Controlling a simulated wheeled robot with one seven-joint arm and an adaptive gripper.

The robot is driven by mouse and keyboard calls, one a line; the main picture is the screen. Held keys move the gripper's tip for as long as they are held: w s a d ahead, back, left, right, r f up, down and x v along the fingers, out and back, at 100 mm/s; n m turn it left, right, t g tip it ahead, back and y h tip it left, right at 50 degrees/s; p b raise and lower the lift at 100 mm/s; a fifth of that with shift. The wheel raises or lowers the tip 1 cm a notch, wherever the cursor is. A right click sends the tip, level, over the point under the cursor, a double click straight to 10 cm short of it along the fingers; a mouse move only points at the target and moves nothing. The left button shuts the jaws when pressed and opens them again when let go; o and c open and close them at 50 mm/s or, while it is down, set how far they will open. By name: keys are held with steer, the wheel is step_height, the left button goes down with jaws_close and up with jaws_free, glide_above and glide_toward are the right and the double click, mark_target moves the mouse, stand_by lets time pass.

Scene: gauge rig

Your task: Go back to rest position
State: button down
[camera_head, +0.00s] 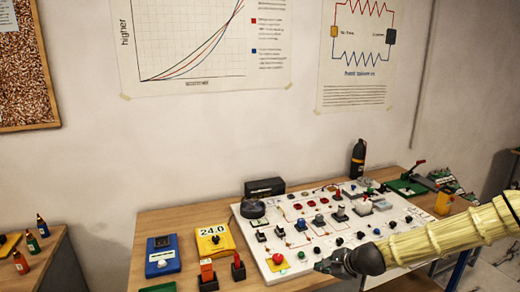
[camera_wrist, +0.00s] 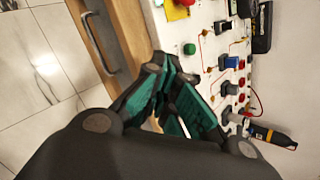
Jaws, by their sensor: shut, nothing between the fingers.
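My gripper (camera_head: 330,265) is at the front edge of the white panel in the head view, at the end of my pale ribbed arm, which comes in from the right. In the wrist view my gripper (camera_wrist: 178,105) has its dark, green-padded fingers closed together with nothing between them. The white panel (camera_head: 330,243) lies on the wooden table (camera_head: 150,225) and carries several knobs, switches and buttons. I cannot tell from these views whether the fingers touch the panel. A green button (camera_wrist: 190,48) and a yellow base are close to the fingers in the wrist view.
A blue meter (camera_head: 162,255) and a yellow meter reading 24.0 (camera_head: 214,242) stand left of the panel. A black bottle (camera_head: 357,160) and a dark box (camera_head: 265,187) stand behind it. A second table (camera_head: 45,265) is at far left, with a floor gap between.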

steer(key=s+a+f+n+g+h+b, duration=0.3)
steer(key=s+f+n, duration=0.5)
steer(key=s+f, duration=1.25)
steer(key=s+d+f+n+g, duration=0.1)
steer(key=s+f+n, duration=0.2)
steer(key=s, duration=0.5)
steer(key=s+d+f+n+g+h+b, duration=0.1)
steer(key=s+d+f+n+g, duration=0.1)
steer(key=s, duration=0.7)
steer(key=s+d+f+n+g+b, duration=0.1)
steer(key=s+f+n, duration=0.3)
steer(key=s+n, duration=0.2)
steer(key=shift+s+d+f+h, duration=0.2)
steer(key=shift+s+d+h, duration=0.15)
steer(key=shift+s, duration=0.85)
